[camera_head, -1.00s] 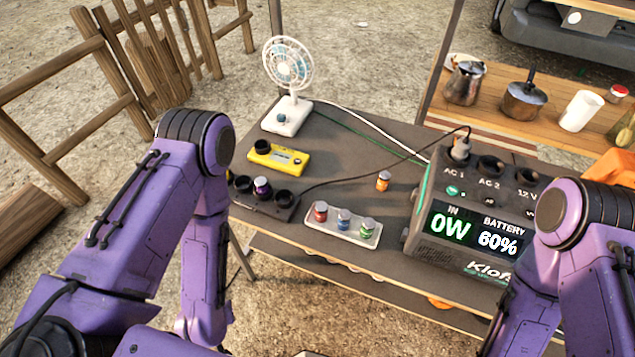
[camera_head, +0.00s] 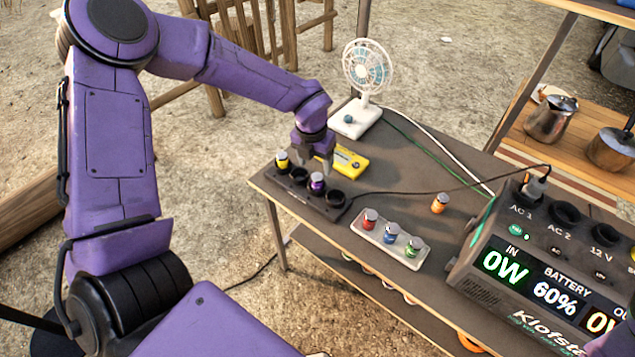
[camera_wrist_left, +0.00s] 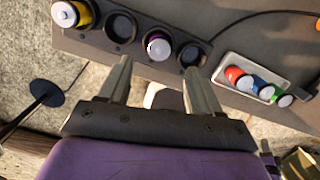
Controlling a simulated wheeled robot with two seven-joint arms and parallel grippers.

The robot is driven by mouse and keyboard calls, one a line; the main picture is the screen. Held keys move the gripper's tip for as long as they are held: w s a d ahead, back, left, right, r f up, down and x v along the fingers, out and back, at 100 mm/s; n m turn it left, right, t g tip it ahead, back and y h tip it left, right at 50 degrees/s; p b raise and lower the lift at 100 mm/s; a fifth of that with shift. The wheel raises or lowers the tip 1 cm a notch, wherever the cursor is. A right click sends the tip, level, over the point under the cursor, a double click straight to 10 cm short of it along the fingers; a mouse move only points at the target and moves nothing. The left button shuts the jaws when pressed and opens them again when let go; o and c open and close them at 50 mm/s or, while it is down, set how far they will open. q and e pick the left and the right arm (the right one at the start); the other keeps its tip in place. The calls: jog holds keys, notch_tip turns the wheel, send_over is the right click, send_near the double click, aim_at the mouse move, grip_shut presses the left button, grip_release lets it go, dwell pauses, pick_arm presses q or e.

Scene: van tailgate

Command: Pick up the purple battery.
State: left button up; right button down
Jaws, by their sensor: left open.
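The purple battery (camera_head: 317,183) stands upright in a slot of the black charger (camera_head: 305,203) at the near left of the table. It also shows in the left wrist view (camera_wrist_left: 158,46), top end up, a little beyond my fingertips. My left gripper (camera_head: 315,160) is open and empty, pointing down above and just behind the charger. In the left wrist view the two fingers (camera_wrist_left: 158,66) are spread apart, with the purple battery roughly in line with the gap between them. They do not visibly touch it. My right gripper is out of view.
A yellow battery (camera_head: 282,160) stands in the charger's left end. The yellow device (camera_head: 350,161) and white fan (camera_head: 366,70) are behind. A white tray (camera_head: 375,241) holds red, blue and green batteries. An orange battery (camera_head: 439,203) and the power station (camera_head: 540,270) stand right.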

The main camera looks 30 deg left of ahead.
aim_at(317, 176)
pick_arm(q)
jog(key=f, duration=0.2)
jog(key=f+p, duration=0.1)
jog(key=f, duration=0.1)
jog(key=w+f, duration=0.1)
jog(key=f, duration=0.1)
jog(key=shift+a+f+p, duration=0.1)
jog(key=shift+f+p, duration=0.05)
jog(key=shift+p, duration=0.15)
jog(key=shift+w+f, duration=0.15)
jog(key=shift+f, duration=0.35)
jog(key=shift+r, duration=0.1)
grip_shut()
